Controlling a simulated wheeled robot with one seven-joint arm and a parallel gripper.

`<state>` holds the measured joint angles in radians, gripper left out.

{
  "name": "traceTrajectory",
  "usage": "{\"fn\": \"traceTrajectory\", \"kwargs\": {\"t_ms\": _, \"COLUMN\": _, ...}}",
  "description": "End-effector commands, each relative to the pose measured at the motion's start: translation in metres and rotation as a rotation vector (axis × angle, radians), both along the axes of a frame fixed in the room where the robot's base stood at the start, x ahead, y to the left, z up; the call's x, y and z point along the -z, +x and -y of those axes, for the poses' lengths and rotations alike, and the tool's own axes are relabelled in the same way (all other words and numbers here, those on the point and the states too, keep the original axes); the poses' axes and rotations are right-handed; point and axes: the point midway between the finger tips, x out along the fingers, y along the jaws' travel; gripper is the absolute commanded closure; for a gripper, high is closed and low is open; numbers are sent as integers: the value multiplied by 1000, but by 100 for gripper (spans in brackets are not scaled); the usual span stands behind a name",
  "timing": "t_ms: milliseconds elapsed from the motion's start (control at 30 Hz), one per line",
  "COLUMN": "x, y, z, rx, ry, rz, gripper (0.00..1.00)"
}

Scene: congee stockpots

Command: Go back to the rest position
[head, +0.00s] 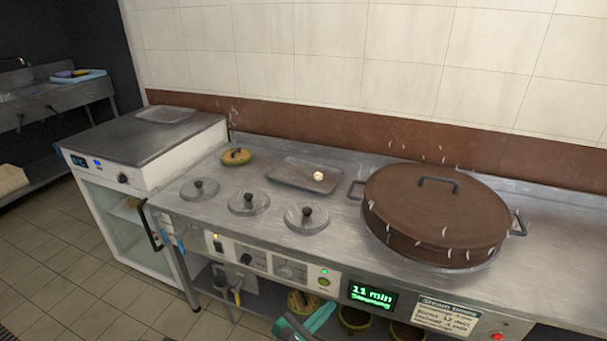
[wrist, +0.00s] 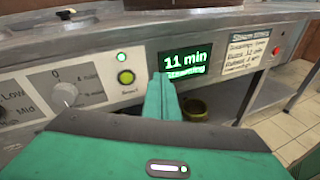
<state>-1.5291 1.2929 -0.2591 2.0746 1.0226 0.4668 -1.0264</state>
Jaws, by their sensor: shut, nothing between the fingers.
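My gripper (head: 291,326) shows at the bottom edge of the head view, in front of the counter's lower shelf. In the wrist view its green fingers (wrist: 160,97) are together with nothing between them. They point toward the counter's front panel, just below and left of the green display (wrist: 186,62) reading "11 min". The display also shows in the head view (head: 372,296). The gripper looks apart from the panel, though the exact gap is hard to tell.
The steel counter (head: 340,250) carries a large brown lidded pot (head: 437,205), three small lids, and a tray (head: 294,172) with a small pale item (head: 318,176). A white cabinet (head: 145,150) stands left. Bowls (head: 355,319) sit on the lower shelf. Tiled floor (head: 70,250) is open at left.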

Motion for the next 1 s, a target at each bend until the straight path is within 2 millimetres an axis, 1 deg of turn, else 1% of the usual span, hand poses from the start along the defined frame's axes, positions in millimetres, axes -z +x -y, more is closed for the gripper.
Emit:
{"fn": "traceTrajectory", "kwargs": {"t_ms": 33, "x": -10, "y": 6, "z": 14, "rx": 76, "ry": 56, "rz": -2, "gripper": 100}}
{"fn": "traceTrajectory", "kwargs": {"t_ms": 200, "x": -38, "y": 17, "z": 58, "rx": 306, "ry": 223, "rz": 7, "gripper": 100}}
{"fn": "traceTrajectory", "kwargs": {"t_ms": 333, "x": -59, "y": 21, "z": 93, "rx": 481, "ry": 346, "rz": 26, "gripper": 100}}
{"fn": "traceTrajectory", "kwargs": {"t_ms": 467, "x": -80, "y": 21, "z": 127, "rx": 653, "ry": 465, "rz": 54, "gripper": 100}}
{"fn": "traceTrajectory", "kwargs": {"t_ms": 600, "x": -103, "y": 16, "z": 162, "rx": 835, "ry": 589, "rz": 93, "gripper": 100}}
{"fn": "traceTrajectory", "kwargs": {"t_ms": 767, "x": -129, "y": 5, "z": 201, "rx": 1038, "ry": 726, "rz": 148, "gripper": 100}}
{"fn": "traceTrajectory", "kwargs": {"t_ms": 1000, "x": -169, "y": -21, "z": 252, "rx": 1324, "ry": 921, "rz": 250, "gripper": 100}}
